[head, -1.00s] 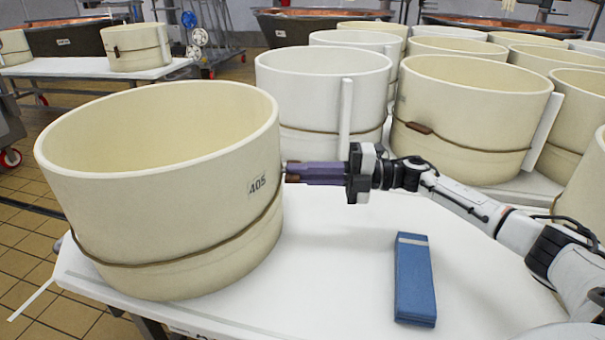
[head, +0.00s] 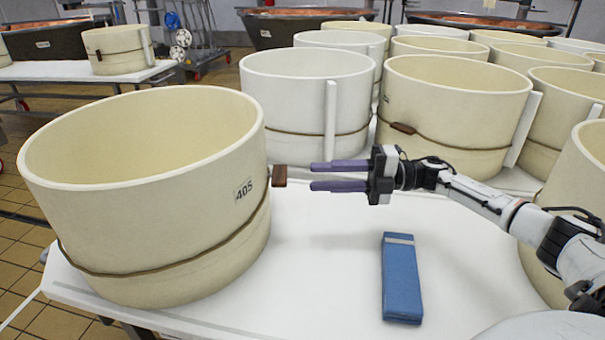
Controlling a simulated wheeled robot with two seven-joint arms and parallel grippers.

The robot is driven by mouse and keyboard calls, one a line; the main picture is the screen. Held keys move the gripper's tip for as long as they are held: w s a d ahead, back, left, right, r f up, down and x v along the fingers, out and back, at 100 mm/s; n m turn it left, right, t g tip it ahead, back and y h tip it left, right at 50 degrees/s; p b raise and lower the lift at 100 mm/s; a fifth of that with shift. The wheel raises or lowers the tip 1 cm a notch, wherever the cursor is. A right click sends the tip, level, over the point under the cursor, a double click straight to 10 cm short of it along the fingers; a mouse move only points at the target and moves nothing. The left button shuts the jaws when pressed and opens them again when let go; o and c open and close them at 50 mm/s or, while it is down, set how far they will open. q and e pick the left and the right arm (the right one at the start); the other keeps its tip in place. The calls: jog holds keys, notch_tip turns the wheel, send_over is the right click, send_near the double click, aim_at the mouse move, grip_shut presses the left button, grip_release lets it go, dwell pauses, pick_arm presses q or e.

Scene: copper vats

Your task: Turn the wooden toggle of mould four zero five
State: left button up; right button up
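Mould 405 (head: 150,215) is a large cream hoop at the left of the white table, with its number on a label (head: 244,189) and a brown cord (head: 165,268) around it. Its wooden toggle (head: 280,176) is a small brown block sticking out from the mould's right side. My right gripper (head: 318,176) is open and empty, its two purple fingers pointing left at the toggle. A gap shows between the fingertips and the toggle. My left gripper is not in view.
A blue block (head: 402,285) with a pale end lies on the white table (head: 320,260) below my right gripper. Several other moulds (head: 455,105) stand close behind. The table between mould 405 and the blue block is clear.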

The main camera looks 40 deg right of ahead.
jog(key=shift+v, duration=1.25)
jog(key=shift+r, duration=0.1)
